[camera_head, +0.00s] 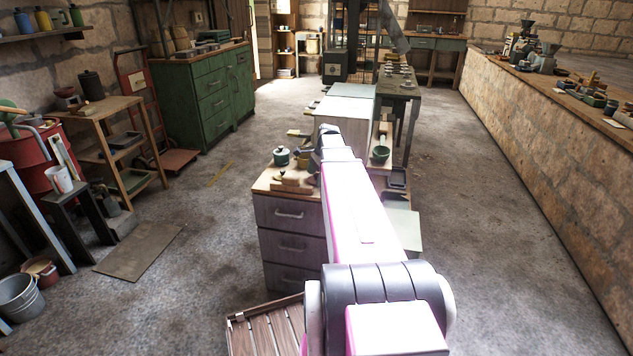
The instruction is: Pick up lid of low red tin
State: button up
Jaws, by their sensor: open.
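My arm reaches away over a grey drawer cabinet (291,240) in the middle of the room. My gripper (316,161) is at its far end, a small dark shape above the back of the cabinet top. It is open; its fingertips are mostly hidden by the arm, and I see nothing held. I cannot clearly pick out a low red tin or its lid. A small reddish pot (40,268) stands on the floor at the far left, but I cannot tell whether it is the tin. Part of the cabinet top is hidden behind my arm.
A dark green lidded pot (282,156) and a small wooden item (292,181) are on the cabinet top. A slatted wooden crate (266,330) lies in front. A green cabinet (212,95) and wooden shelf table (110,135) stand left. The floor on the right is clear beside a stone wall.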

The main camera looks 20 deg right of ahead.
jog(key=shift+f, duration=0.1)
jog(key=c, duration=0.9)
jog(key=shift+o, duration=0.2)
jog(key=shift+r, duration=0.2)
notch_tip(320, 180, up, 4)
jog(key=shift+f, duration=0.1)
jog(key=s+r, duration=0.7)
jog(key=s, duration=0.4)
send_near(316, 174)
jog(key=w+d+r, duration=0.1)
jog(key=w+d, duration=0.5)
jog(key=w, duration=0.1)
jog(key=shift+w+d+r, duration=0.2)
jog(key=shift+w+r, duration=0.05)
jog(key=shift+w, duration=0.1)
